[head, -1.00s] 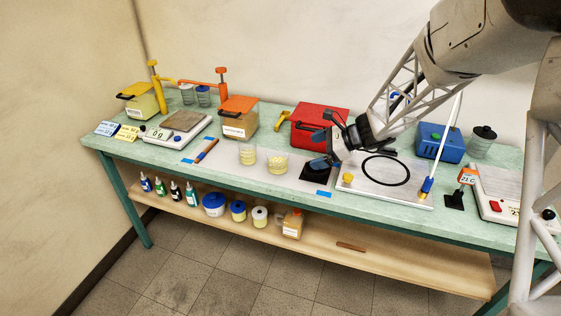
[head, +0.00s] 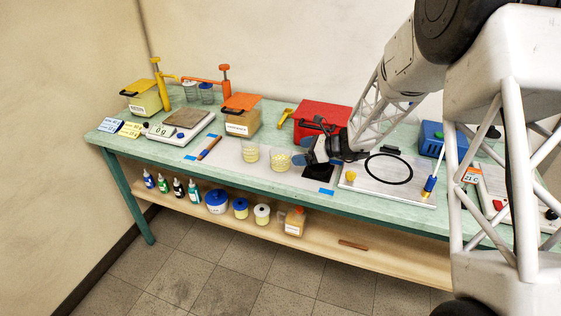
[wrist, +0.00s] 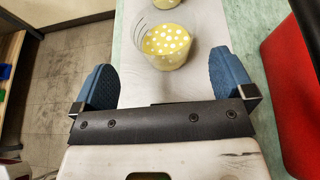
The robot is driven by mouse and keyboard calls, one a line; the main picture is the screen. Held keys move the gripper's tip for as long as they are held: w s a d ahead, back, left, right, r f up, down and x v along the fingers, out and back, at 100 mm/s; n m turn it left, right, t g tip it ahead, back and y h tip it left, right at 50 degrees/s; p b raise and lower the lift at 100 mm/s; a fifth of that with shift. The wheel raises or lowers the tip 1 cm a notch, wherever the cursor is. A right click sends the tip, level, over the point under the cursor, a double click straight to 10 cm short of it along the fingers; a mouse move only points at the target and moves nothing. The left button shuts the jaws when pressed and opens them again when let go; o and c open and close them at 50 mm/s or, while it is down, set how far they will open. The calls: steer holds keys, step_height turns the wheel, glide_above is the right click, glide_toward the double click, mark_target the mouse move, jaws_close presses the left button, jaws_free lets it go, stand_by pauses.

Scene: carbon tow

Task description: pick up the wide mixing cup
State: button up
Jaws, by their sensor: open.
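The wide mixing cup (head: 279,161) is clear, with yellow contents dotted white, and stands upright on a pale mat on the bench. It also shows in the wrist view (wrist: 167,46), ahead of and between the finger lines. A narrower clear cup (head: 251,154) with similar yellow contents stands just left of it; part of that cup shows at the top edge of the wrist view (wrist: 167,3). My gripper (head: 305,157) is just right of the wide cup, low over the bench, with blue fingers spread apart. In the wrist view my gripper (wrist: 162,66) holds nothing.
A red case (head: 322,118) stands behind my gripper. A black square (head: 319,173) lies on the mat under it. A plate with a black ring (head: 388,190) is to the right. A wooden-handled tool (head: 209,148) and a scale (head: 181,127) are to the left.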

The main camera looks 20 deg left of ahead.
mark_target(283, 152)
steer(key=shift+x, duration=1.25)
steer(key=shift+x, duration=2.6)
steer(key=shift+w, duration=0.15)
steer(key=c, duration=0.8)
steer(key=shift+r, duration=0.15)
